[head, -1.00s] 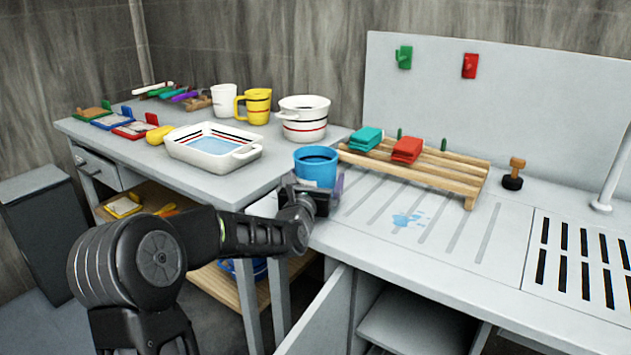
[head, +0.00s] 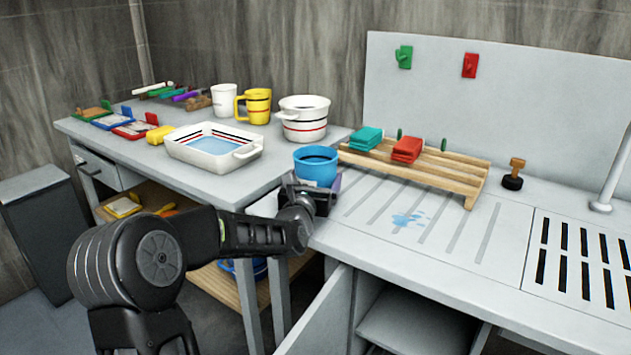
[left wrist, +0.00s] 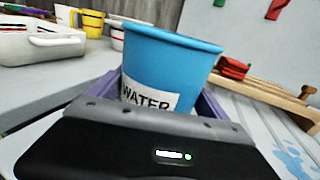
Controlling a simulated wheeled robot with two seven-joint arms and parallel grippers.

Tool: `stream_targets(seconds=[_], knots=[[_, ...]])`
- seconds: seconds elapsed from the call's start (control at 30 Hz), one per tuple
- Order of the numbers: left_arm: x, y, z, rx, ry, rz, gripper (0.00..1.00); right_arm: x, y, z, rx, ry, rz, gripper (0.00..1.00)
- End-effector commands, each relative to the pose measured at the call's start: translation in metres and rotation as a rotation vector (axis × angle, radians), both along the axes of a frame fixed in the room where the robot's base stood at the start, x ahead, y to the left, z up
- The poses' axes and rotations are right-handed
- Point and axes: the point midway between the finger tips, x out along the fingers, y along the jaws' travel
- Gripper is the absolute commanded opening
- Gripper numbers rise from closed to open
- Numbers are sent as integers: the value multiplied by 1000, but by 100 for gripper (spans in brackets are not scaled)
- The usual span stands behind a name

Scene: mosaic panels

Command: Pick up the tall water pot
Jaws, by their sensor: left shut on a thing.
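The blue water pot (head: 316,168) is at the near left of the ribbed drainboard in the head view. In the left wrist view the pot (left wrist: 170,65) is upright, with a white label reading "WATER". My left gripper (head: 314,188) is shut on the pot, with its fingers on either side of the pot's lower part. The pot's base is hidden behind the gripper, so I cannot tell whether it touches the surface. My right gripper is not in view.
A wooden rack (head: 420,172) with teal and red folded cloths stands behind the pot. A white basin (head: 185,150), a white striped pot (head: 303,128) and a yellow mug (head: 257,107) stand on the left table. A blue splash (head: 407,220) marks the drainboard.

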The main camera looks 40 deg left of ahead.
Motion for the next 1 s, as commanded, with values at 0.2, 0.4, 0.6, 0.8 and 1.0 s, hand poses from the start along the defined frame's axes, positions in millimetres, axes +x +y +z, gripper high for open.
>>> stream_targets(seconds=[0.2,0.4,0.6,0.8,1.0], knots=[[0,0,2,2,-5,0,19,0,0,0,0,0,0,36],[0,0,7,3,-5,0,19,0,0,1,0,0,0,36],[0,0,32,6,-8,1,19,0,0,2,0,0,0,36],[0,0,71,4,-8,1,19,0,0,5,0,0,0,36],[0,0,97,3,-5,0,19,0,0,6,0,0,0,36]])
